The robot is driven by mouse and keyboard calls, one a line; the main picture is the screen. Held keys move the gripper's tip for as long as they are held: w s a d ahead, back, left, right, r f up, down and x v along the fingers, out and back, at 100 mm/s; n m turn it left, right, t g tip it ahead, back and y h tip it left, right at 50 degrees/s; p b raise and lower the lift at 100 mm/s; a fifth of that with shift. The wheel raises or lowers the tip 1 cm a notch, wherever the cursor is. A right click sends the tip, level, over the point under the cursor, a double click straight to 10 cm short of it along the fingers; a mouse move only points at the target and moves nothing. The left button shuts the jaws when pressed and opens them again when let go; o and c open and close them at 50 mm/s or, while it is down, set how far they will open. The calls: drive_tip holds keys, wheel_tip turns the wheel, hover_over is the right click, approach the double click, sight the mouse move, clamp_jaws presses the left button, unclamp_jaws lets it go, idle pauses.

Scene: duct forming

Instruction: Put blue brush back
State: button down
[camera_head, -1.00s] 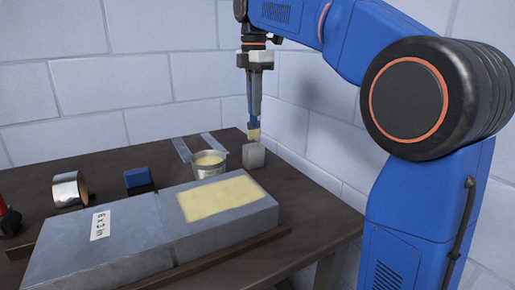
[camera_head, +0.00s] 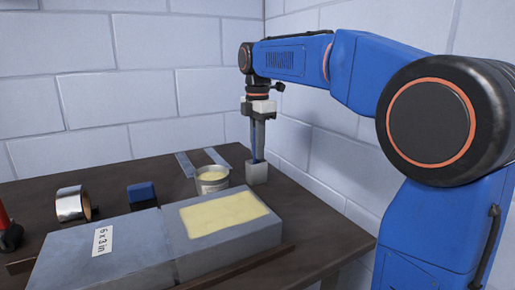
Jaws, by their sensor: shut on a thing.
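The blue brush (camera_head: 254,155) is upright, with its blue handle showing between my gripper's fingers. Its lower end is down inside the small grey square holder (camera_head: 257,173), so the bristles are hidden. My gripper (camera_head: 257,146) points straight down over the holder and is shut on the brush. The holder stands near the table's back right edge, just right of the tub.
A tub of cream paste (camera_head: 213,181) stands left of the holder. In front lies a grey duct (camera_head: 110,252) with a cream patch (camera_head: 224,214) on top. A foil tape roll (camera_head: 73,204), a blue block-shaped item (camera_head: 142,194) and metal strips (camera_head: 186,164) lie on the table (camera_head: 105,182).

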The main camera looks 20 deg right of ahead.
drive_tip(key=shift+f, duration=0.1)
drive_tip(key=c, duration=1.8)
unclamp_jaws()
drive_tip(key=shift+o, duration=0.2)
wheel_tip(320, 180, up, 12)
drive_tip(key=shift+r, duration=0.1)
